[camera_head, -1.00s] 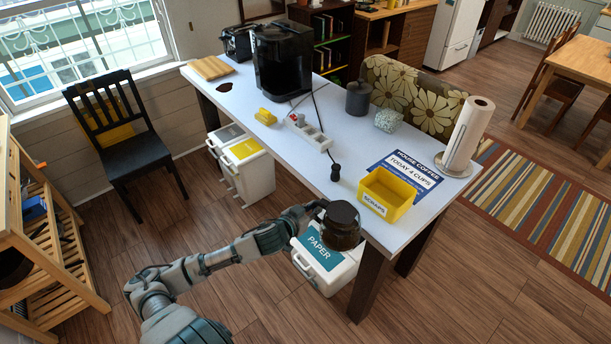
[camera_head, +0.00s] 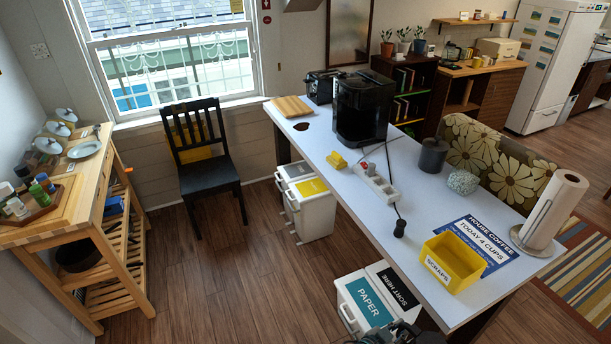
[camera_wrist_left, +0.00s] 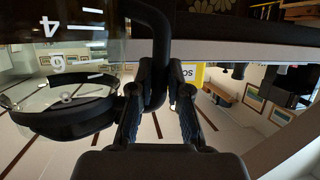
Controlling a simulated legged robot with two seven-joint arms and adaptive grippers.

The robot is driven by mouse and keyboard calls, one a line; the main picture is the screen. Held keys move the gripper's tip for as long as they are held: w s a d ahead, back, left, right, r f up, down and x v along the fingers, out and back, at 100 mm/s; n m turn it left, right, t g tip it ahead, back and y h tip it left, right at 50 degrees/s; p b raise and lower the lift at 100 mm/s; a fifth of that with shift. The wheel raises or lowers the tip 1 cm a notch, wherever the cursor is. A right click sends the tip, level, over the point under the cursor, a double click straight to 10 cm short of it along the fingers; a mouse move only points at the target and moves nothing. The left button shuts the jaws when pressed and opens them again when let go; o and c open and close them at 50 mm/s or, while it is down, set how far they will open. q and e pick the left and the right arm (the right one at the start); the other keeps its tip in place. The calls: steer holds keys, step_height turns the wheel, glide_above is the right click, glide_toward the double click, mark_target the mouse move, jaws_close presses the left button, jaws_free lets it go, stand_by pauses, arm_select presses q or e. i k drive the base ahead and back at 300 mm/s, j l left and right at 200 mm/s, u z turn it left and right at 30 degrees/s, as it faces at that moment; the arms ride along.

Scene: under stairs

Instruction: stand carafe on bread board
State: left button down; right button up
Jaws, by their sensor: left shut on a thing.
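My left gripper (camera_wrist_left: 160,100) is shut on the carafe's dark handle (camera_wrist_left: 158,40) in the left wrist view. The carafe's clear glass side (camera_wrist_left: 70,55) with white markings is to the left there, with a dark round rim or lid below it in the picture. In the head view only a dark part of my left arm or gripper (camera_head: 385,334) shows at the bottom edge; the carafe cannot be made out there. The bread board (camera_head: 291,106) is a pale wooden slab lying flat at the table's far left end, with nothing on it. My right gripper is out of view.
The white table (camera_head: 385,215) holds a black coffee maker (camera_head: 362,107), yellow sponge-like block (camera_head: 337,160), power strip (camera_head: 376,183) with cord, scraps bin (camera_head: 452,262) and paper roll (camera_head: 553,210). Bins (camera_head: 365,300) stand below. A chair (camera_head: 207,165) and cart (camera_head: 90,215) flank open floor.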

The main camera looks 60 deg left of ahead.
mark_target(288, 104)
steer(key=i+j, duration=0.1)
steer(key=j, duration=1.75)
steer(key=i+j+z, duration=0.15)
steer(key=j, duration=1.75)
steer(key=k, duration=0.05)
